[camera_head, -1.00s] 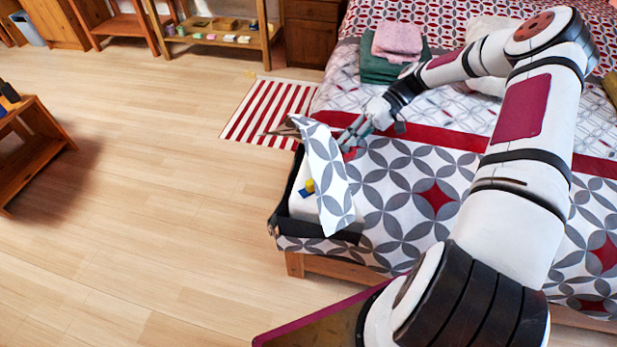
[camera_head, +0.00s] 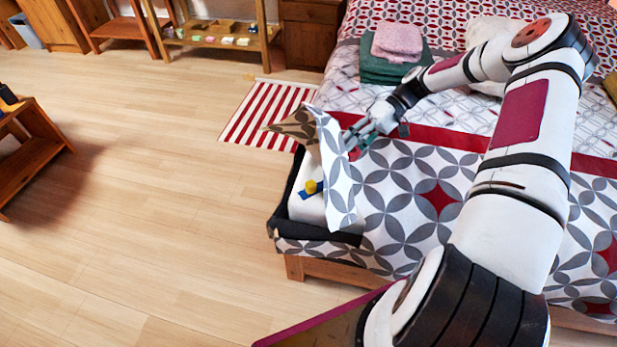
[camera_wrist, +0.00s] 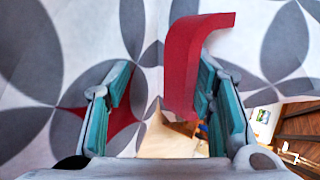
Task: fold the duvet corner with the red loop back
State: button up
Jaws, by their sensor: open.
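The duvet (camera_head: 395,200), white with grey petals and red stars, covers the bed. Its near left corner is a raised flap (camera_head: 336,172), standing partly upright with a brown tip (camera_head: 297,126) hanging to the left. The red loop (camera_wrist: 188,65) is large in the wrist view, between my fingers and close to the right one; in the head view a small red patch (camera_head: 354,154) beside the flap may be it. My gripper (camera_head: 357,138) is open just right of the flap; its teal-padded fingers show in the wrist view (camera_wrist: 163,105). I cannot tell whether they touch the loop.
The bared white mattress corner (camera_head: 308,208) carries a small yellow and blue object (camera_head: 311,187). A red-striped rug (camera_head: 262,115) lies left of the bed. Folded green and pink textiles (camera_head: 392,62) lie further up the bed. The floor at left is mostly clear.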

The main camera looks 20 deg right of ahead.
jog(key=s+d+p, duration=0.1)
jog(key=s+d, duration=0.3)
jog(key=s+d+p, duration=0.1)
jog(key=s+d, duration=0.3)
jog(key=s, duration=0.1)
jog(key=s+d, duration=0.4)
jog(key=s, duration=0.1)
jog(key=shift+s+d+p, duration=0.15)
jog(key=shift+d+p, duration=0.05)
jog(key=shift+p, duration=0.2)
